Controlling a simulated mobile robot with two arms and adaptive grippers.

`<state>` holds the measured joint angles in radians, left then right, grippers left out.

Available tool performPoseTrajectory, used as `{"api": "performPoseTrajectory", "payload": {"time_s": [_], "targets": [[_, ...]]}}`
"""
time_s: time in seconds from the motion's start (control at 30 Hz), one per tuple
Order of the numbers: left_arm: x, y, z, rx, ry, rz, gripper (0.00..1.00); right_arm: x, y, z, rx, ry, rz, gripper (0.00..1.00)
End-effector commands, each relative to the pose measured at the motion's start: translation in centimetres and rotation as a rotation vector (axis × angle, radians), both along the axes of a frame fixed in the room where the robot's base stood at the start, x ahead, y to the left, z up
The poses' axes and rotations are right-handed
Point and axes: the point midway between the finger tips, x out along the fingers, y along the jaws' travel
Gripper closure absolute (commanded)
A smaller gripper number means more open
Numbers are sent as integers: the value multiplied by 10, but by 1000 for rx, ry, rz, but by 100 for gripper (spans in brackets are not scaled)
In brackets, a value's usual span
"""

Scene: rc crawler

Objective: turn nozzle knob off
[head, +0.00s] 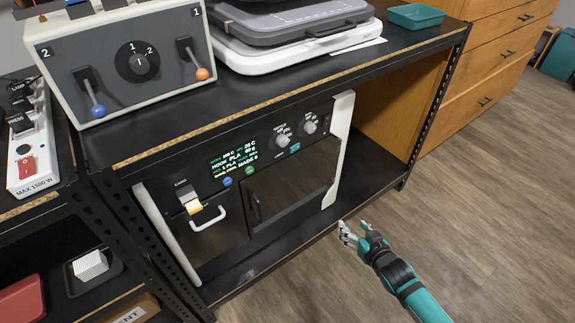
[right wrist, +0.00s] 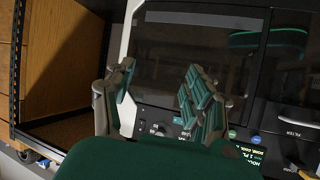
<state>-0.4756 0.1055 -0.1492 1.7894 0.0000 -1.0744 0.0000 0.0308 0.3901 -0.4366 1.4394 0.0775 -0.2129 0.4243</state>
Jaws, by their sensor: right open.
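The printer front panel (head: 325,112) carries two grey-white knobs to the right of its lit display (head: 233,159). The left knob (head: 282,140) appears to have the nozzle label, too small to read surely. The other knob (head: 310,127) is to its right. Their exact settings cannot be read. My right gripper (head: 349,233) is open and empty, in front of the shelf, lower and to the right of the knobs. In the right wrist view its spread fingers (right wrist: 160,98) show before the printer, with the panel partly hidden behind them. My left gripper is out of view.
The printer stands inside a black shelf (head: 386,167), with free space to its right. A white door handle (head: 208,218) sticks out at the lower left. A grey switch box (head: 122,62) and a teal tray (head: 416,16) rest on top. Open floor (head: 470,180) lies right.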

Motion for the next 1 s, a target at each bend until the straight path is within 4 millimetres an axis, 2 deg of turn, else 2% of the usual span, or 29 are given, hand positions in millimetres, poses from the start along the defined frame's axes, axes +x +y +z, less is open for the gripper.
{"api": "performPoseTrajectory", "payload": {"time_s": [0.03,0.1,0.2,0.3,0.4,0.53,0.63,0.97,1.0], "targets": [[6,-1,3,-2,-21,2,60,18,17,20,44,-88,40,46],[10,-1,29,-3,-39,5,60,30,39,63,107,-181,90,46],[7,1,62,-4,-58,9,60,31,65,112,183,-275,160,46],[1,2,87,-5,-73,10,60,24,84,147,237,-335,215,46],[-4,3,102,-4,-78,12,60,18,94,167,269,-366,248,46],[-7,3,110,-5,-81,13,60,20,102,177,283,-378,264,46],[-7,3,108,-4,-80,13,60,31,109,178,285,-380,262,46],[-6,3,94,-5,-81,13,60,90,148,178,283,-380,262,46],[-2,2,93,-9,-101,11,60,97,153,176,283,-379,263,46]]}}
